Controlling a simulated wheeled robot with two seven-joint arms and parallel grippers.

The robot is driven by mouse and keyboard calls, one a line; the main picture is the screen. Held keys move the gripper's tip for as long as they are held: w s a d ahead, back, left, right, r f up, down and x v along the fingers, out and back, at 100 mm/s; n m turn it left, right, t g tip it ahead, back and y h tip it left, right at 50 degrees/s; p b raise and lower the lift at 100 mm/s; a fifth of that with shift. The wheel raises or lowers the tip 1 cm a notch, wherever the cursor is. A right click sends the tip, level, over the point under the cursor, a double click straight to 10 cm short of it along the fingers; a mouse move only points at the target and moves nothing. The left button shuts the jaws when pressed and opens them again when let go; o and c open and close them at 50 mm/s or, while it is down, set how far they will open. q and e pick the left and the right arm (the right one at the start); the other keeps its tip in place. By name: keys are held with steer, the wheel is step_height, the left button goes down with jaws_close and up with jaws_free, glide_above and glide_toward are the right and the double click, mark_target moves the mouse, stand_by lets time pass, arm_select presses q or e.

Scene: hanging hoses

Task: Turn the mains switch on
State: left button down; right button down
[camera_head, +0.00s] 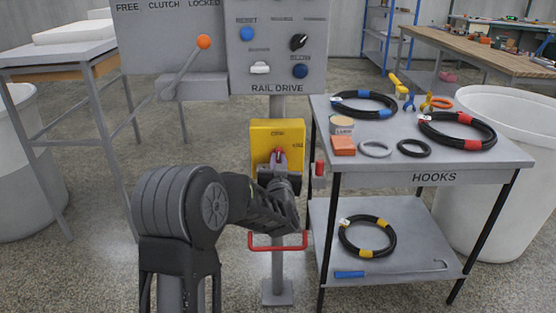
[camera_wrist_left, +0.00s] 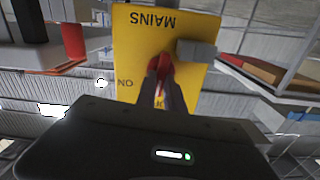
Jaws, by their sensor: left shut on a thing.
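The yellow mains box (camera_head: 268,131) is mounted on the post below the rail drive panel. In the left wrist view, where the picture is upside down, its yellow face (camera_wrist_left: 135,48) bears the word MAINS. My left gripper (camera_head: 279,162) reaches to the front of the box. It is shut on the red switch handle (camera_wrist_left: 164,66), which shows between its fingers in the wrist view. The fingers hide part of the handle and the lettering around it, so I cannot tell the switch's position. A grey block (camera_wrist_left: 197,52) sits on the box face beside the handle. My right gripper is out of view.
The rail drive panel (camera_head: 277,60) is above the box. A red bar (camera_head: 278,247) crosses the post low down. The hooks table (camera_head: 400,176) with coiled hoses stands close on the right, a red cylinder (camera_head: 319,168) at its near-left leg. A grey table (camera_head: 60,50) is left.

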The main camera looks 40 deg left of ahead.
arm_select(q)
steer(key=m+p, duration=0.1)
steer(key=m, duration=0.1)
steer(key=m+p, duration=0.1)
steer(key=m, duration=0.1)
steer(key=shift+w+d+r+p, duration=0.1)
steer(key=shift+d+r+p, duration=0.05)
steer(key=shift+p, duration=0.2)
steer(key=shift+w+d+f+m+p, duration=0.15)
steer(key=shift+m+p, duration=1.1)
steer(key=shift+m, duration=0.9)
steer(key=shift+s+a+f+m+p, duration=0.15)
steer(key=shift+m+p, duration=1.05)
steer(key=shift+m, duration=0.9)
steer(key=shift+w+d+f+m+p, duration=0.15)
steer(key=shift+m+p, duration=1.1)
steer(key=shift+m, duration=0.9)
steer(key=c, duration=1.4)
jaws_free()
steer(key=shift+c, duration=0.2)
